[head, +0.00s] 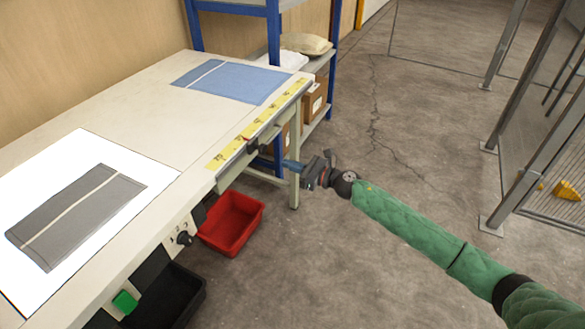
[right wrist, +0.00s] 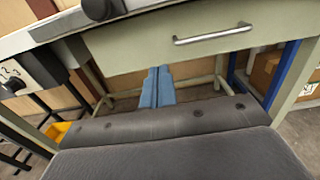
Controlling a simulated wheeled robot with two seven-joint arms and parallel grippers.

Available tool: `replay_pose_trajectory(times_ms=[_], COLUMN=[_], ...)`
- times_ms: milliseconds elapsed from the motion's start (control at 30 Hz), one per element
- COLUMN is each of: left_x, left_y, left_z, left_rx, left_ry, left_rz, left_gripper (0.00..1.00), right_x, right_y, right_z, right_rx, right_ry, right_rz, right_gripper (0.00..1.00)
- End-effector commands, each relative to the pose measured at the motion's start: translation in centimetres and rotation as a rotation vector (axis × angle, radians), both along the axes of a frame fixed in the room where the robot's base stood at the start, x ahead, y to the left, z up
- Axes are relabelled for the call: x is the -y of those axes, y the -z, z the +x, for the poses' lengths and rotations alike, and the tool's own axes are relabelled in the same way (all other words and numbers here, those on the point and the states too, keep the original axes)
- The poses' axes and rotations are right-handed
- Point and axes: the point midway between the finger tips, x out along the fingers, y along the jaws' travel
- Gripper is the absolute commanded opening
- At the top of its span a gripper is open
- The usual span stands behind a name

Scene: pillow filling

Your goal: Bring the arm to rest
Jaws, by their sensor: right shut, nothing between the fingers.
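My right arm comes in from the lower right in a green padded sleeve. My right gripper (head: 288,164) hangs in the air just off the table's front edge, with its blue fingers pointing left toward the table. In the right wrist view the two blue fingers (right wrist: 157,88) lie together, shut and empty, in front of the space below a drawer with a metal handle (right wrist: 212,34). My left arm and gripper are not in view.
The table (head: 135,100) carries a grey pillow cover (head: 75,215) on a white panel and a blue cover (head: 235,80). A red bin (head: 232,222) and a black bin (head: 165,300) are below the edge. A blue-framed shelf stands behind. The floor at right is open up to a fence.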

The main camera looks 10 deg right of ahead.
Motion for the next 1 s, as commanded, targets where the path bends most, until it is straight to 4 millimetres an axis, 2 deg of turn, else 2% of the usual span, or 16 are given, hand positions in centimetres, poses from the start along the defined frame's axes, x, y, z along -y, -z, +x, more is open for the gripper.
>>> replay_pose_trajectory(times_ms=[367, 533, 767, 867, 1000], left_x=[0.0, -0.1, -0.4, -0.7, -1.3], left_y=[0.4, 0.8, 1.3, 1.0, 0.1], left_z=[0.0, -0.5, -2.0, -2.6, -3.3], left_rx=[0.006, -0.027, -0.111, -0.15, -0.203], left_ry=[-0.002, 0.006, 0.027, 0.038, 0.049], left_rz=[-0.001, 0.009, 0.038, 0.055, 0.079], left_gripper=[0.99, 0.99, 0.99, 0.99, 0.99], right_x=[0.4, 1.5, 4.6, 6.1, 8.9], right_y=[0.0, -0.3, -1.6, -2.9, -5.8], right_z=[-0.4, 1.1, 4.0, 4.9, 5.6], right_rx=[-0.042, -0.152, -0.349, -0.442, -0.568], right_ry=[0.0, 0.091, 0.317, 0.424, 0.572], right_rz=[0.029, 0.133, 0.415, 0.594, 0.895], right_gripper=[0.0, 0.0, 0.0, 0.0, 0.0])
